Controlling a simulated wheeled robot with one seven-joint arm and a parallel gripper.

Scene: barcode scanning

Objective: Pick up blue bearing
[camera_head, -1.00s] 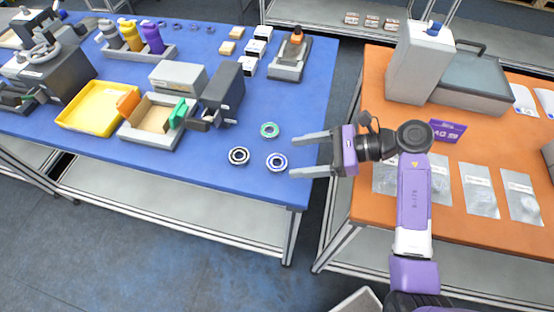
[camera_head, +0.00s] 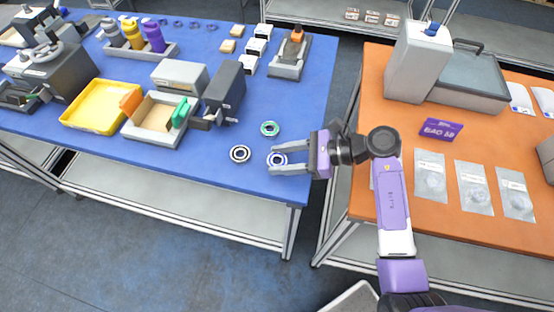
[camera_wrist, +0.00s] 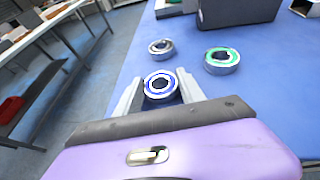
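The blue bearing (camera_head: 277,160), a ring with a blue face, lies flat on the blue table near its right edge. It also shows in the wrist view (camera_wrist: 160,85), between the fingertips. My gripper (camera_head: 273,160) is open around or just above it, one finger on each side; I cannot tell whether they touch it. In the head view a finger partly covers the bearing. A green bearing (camera_head: 269,129) lies behind it, and a black bearing (camera_head: 240,154) lies to its left. In the wrist view the green one (camera_wrist: 221,61) is to the right and the black one (camera_wrist: 161,48) farther off.
A dark machine (camera_head: 224,92), a tray with a green part (camera_head: 152,128) and a yellow tray (camera_head: 98,105) stand to the left on the blue table. An orange table (camera_head: 398,131) stands to the right, past a gap.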

